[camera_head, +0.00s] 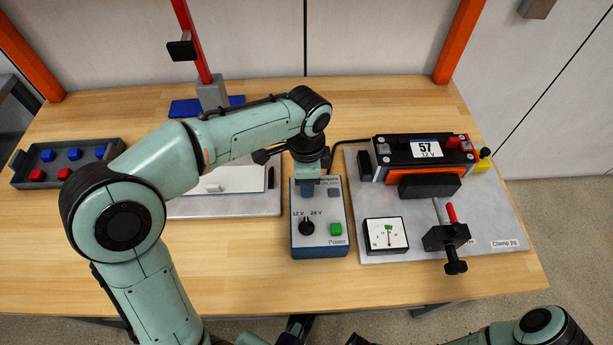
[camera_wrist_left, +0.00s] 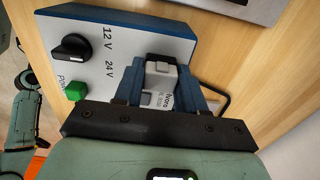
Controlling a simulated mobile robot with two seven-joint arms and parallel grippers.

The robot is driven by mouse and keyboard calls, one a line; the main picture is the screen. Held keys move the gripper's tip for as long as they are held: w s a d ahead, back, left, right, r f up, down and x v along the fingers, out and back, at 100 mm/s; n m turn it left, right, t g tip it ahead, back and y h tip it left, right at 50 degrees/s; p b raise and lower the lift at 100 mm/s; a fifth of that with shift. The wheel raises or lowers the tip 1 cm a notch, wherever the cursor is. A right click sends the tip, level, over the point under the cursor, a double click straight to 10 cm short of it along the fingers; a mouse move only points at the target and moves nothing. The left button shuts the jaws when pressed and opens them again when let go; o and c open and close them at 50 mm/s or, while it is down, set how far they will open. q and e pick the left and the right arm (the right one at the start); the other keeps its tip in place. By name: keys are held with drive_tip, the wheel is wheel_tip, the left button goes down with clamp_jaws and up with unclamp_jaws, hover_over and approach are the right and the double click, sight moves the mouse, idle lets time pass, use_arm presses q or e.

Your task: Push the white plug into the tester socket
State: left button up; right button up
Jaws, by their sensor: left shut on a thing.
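The tester (camera_head: 320,238) is a blue box with a light grey top, a black knob (camera_head: 306,227) and a green button (camera_head: 336,229). It stands mid-table and fills the upper left of the left wrist view (camera_wrist_left: 95,20). My left gripper (camera_head: 307,188) is over the tester's far part. In the left wrist view its blue fingers (camera_wrist_left: 163,95) are shut on the white plug (camera_wrist_left: 161,76). A dark opening, seemingly the socket (camera_wrist_left: 163,58), shows at the plug's end. I cannot tell how deep the plug sits. In the head view my gripper hides plug and socket.
A grey clamp jig plate (camera_head: 480,222) to the right bears a battery module (camera_head: 425,150) marked 57, a dial meter (camera_head: 385,235) and a black clamp (camera_head: 447,238). A tray (camera_head: 20,177) with red and blue pieces is at left. The table front is mostly clear.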

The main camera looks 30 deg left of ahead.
use_arm(q)
drive_tip(key=o, duration=1.1)
drive_tip(key=shift+r, duration=0.15)
wheel_tip(320, 180, up, 13)
drive_tip(key=p, duration=0.3)
